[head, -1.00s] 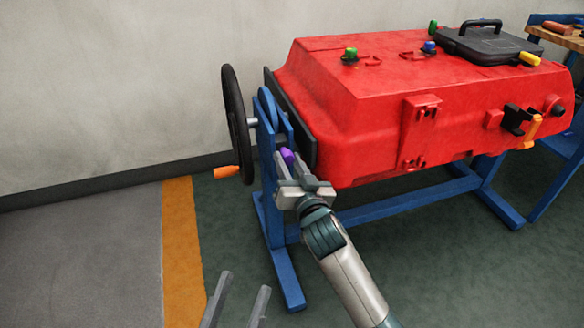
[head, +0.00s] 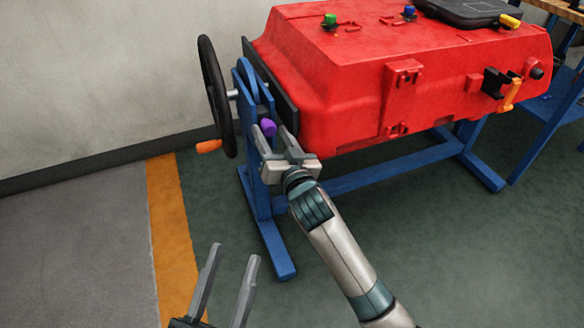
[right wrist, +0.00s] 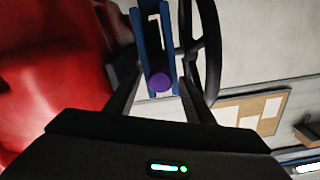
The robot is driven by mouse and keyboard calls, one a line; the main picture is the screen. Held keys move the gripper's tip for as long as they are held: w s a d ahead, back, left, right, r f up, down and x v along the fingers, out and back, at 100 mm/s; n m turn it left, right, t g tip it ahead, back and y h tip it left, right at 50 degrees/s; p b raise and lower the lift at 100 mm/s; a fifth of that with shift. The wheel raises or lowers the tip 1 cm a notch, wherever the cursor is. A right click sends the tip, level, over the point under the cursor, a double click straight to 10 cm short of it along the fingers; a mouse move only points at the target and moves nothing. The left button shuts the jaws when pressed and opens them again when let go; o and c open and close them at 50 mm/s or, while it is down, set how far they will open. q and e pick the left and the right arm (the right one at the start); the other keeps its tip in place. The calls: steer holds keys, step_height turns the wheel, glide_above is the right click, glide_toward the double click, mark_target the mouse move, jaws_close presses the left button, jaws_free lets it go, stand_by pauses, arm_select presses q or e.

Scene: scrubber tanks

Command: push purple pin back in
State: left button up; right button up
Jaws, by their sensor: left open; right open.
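The purple pin (head: 268,127) sits on the blue stand's upright (head: 249,110), beside the red tank (head: 350,80); only its rounded purple end shows. It also shows in the right wrist view (right wrist: 160,82), in front of the blue upright and between my fingers. My right gripper (head: 274,136) is open, its two fingers pointing up at the stand on either side of the pin's end. I cannot tell whether a finger touches the pin. My left gripper (head: 232,252) is open and empty, low in the head view, well apart from the stand.
A black handwheel (head: 213,95) with an orange handle (head: 208,146) stands left of the upright. The tank's black end plate (head: 284,105) is close to the right gripper. The floor left of the stand is clear, with an orange stripe (head: 170,230).

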arm_select(q)
steer(key=w+f+g+y+p, duration=0.2)
steer(key=w+f+g, duration=0.1)
steer(key=f, duration=0.5)
steer(key=shift+a+g, duration=0.3)
steer(key=shift+g, duration=0.6)
arm_select(e)
steer(key=v, duration=1.6)
